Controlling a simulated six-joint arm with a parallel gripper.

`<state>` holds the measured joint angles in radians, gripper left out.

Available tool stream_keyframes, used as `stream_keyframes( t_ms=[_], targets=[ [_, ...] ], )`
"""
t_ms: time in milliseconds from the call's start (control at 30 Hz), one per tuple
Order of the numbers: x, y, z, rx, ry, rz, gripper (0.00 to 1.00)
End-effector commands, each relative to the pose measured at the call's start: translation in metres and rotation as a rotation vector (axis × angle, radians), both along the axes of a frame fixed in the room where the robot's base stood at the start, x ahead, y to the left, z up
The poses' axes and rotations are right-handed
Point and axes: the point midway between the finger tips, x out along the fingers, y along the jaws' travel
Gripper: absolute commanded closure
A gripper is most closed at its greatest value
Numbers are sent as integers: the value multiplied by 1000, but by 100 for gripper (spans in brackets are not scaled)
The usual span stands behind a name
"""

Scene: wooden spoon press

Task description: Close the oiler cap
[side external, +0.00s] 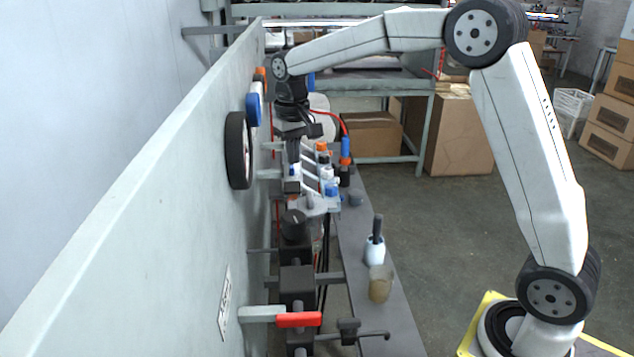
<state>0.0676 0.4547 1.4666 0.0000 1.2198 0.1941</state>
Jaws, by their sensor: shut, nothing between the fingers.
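My gripper (292,187) points down at the press assembly beside the pale panel. Its fingers are shut with nothing between them. Small blue and white parts (331,188) and a grey bracket (318,205) sit close beside the fingertips. A black round-topped part (293,224) stands just below them in the picture. I cannot tell which small part is the oiler or its cap, or whether the cap is open. I cannot tell whether the fingertips touch anything.
The pale panel (150,215) runs close along the left. A red-handled lever (298,320) sticks out low in front. A narrow grey shelf (398,325) holds a white pot (374,252) with a dark-handled tool and a brown cup (380,285). The floor right of the shelf is clear.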

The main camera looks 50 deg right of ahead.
Motion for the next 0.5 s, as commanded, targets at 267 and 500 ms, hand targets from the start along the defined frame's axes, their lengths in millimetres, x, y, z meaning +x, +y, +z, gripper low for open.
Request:
stream_keyframes(
  t_ms=[267,500],
  targets=[
    [0,0,16,0,-1,0,100],
    [0,0,30,0,-1,0,100]
  ],
)
